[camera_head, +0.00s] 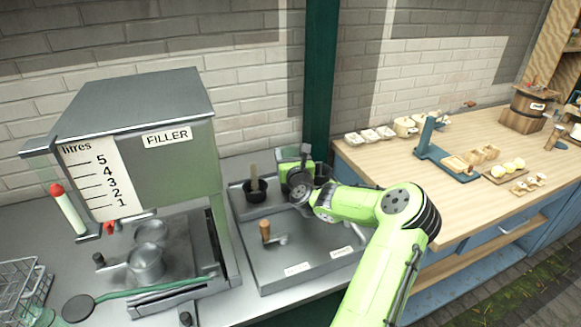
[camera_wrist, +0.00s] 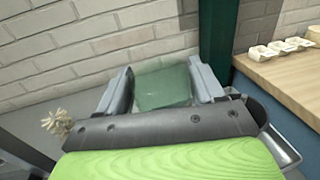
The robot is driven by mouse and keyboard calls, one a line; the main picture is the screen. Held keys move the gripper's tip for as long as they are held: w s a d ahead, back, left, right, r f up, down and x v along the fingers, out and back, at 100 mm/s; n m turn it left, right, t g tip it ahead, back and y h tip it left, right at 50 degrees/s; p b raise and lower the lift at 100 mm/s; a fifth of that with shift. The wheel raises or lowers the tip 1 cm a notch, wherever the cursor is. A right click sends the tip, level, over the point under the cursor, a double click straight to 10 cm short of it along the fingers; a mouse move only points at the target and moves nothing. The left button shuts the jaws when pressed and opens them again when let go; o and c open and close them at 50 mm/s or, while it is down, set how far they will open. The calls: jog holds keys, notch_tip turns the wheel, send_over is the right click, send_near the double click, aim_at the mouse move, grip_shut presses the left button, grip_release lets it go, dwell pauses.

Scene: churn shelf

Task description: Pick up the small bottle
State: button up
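In the wrist view, a pale green, see-through piece (camera_wrist: 163,87), which looks like glass and may be the small bottle, sits between the two grey fingers of my gripper (camera_wrist: 161,78). The fingers stand apart on either side of it. I cannot tell whether they press on it. In the head view, my gripper (camera_head: 297,178) is at the back right of the metal sink unit, by the green post. A green block shape (camera_head: 294,153) shows just beyond it, and my wrist partly hides this spot. Another green glass bottle (camera_head: 46,313) shows at the bottom left corner.
The filler machine (camera_head: 140,140) stands left on the counter. A dark cup with a brush (camera_head: 255,188) is left of my gripper. The green post (camera_head: 319,80) and brick wall are close behind. The wooden table (camera_head: 470,140) at right holds a blue press and small dishes.

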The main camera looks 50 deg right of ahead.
jog(key=c, duration=0.4)
jog(key=shift+o, duration=0.2)
notch_tip(320, 180, up, 10)
jog(key=p, duration=0.5)
jog(key=shift+r, duration=0.1)
notch_tip(320, 180, up, 13)
jog(key=p, duration=1.4)
